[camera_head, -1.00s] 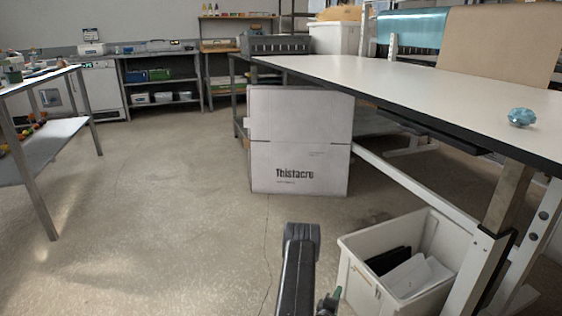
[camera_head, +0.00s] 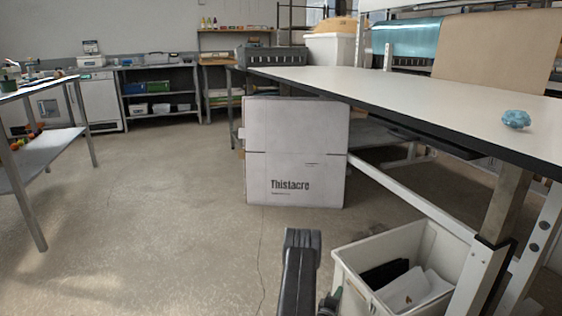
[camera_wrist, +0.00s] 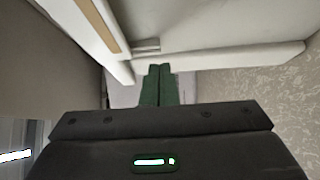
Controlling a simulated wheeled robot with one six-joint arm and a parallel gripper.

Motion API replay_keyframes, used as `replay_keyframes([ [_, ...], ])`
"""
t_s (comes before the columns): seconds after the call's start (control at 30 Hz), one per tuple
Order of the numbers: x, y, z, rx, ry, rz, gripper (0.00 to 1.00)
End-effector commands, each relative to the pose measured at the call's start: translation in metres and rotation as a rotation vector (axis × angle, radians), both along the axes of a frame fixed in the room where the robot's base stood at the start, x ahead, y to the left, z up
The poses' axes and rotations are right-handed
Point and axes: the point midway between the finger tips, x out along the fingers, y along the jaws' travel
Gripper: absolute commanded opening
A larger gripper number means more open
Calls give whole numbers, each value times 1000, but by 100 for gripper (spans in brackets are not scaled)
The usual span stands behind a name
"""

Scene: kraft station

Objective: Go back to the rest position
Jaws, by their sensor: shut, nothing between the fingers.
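My gripper (camera_wrist: 158,70) shows in the wrist view with its two green fingers shut together and nothing between them. In the head view my dark arm stands at the bottom centre, over the floor, left of the white bin; the fingers cannot be made out clearly there. In the wrist view pale beams and a panel fill the space beyond the fingers, with mottled floor at the right.
A white box marked Thistacre (camera_head: 295,160) stands on the floor ahead. A white bin (camera_head: 345,268) with dark and white items is close at right. The long table (camera_head: 400,88) holds a crumpled blue thing (camera_head: 516,119). A shelved table (camera_head: 50,152) stands left. The floor between is clear.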

Motion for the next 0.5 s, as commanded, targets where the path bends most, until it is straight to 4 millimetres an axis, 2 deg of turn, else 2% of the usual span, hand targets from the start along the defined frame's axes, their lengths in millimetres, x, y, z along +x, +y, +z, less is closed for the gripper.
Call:
replay_keyframes([
  [0.5,-25,92,0,0,1,4,0],
])
